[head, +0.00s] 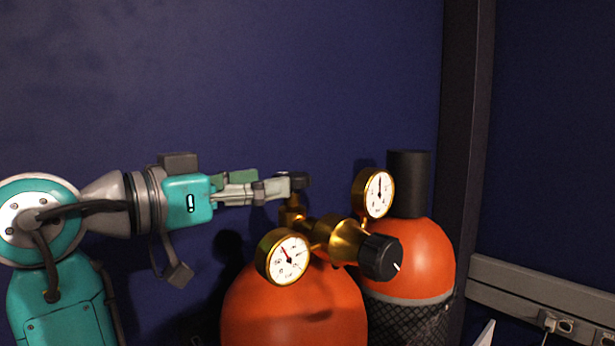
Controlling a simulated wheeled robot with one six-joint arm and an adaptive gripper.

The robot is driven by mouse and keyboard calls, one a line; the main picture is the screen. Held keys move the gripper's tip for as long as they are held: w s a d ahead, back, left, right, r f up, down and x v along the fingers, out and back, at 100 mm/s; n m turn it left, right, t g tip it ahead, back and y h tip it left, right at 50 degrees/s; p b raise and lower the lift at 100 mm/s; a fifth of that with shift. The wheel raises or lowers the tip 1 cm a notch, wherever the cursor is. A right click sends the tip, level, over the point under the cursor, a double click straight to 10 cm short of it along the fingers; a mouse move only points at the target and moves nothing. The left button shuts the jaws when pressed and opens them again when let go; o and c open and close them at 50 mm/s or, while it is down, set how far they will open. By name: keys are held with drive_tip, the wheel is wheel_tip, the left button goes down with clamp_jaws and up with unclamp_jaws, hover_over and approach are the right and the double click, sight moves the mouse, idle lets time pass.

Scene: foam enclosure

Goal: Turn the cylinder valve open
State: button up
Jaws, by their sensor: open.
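An orange gas cylinder (294,308) stands at the bottom middle of the head view. A brass valve stem (291,212) rises from its top, with a small dark valve knob (298,180) at the upper end. A brass regulator (345,241) with two round gauges and a black adjusting knob (380,257) is fixed to the valve. My gripper (292,183) reaches in level from the left. Its jaws are open, with the fingertips at the dark valve knob. The fingers partly hide the knob, and I cannot tell whether they touch it.
A second orange cylinder (420,254) with a black cap (408,182) and dark netting stands behind at the right. A gauge (286,258) juts out below my gripper. A dark post (466,130) and an outlet rail (545,295) are farther right. The space above is clear.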

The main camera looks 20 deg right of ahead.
sight(305, 173)
drive_tip(key=x, duration=0.8)
drive_tip(key=shift+d, duration=0.1)
drive_tip(key=shift+c, duration=0.3)
drive_tip(key=shift+w, duration=0.1)
drive_tip(key=c, duration=0.9)
drive_tip(key=shift+c, duration=0.2)
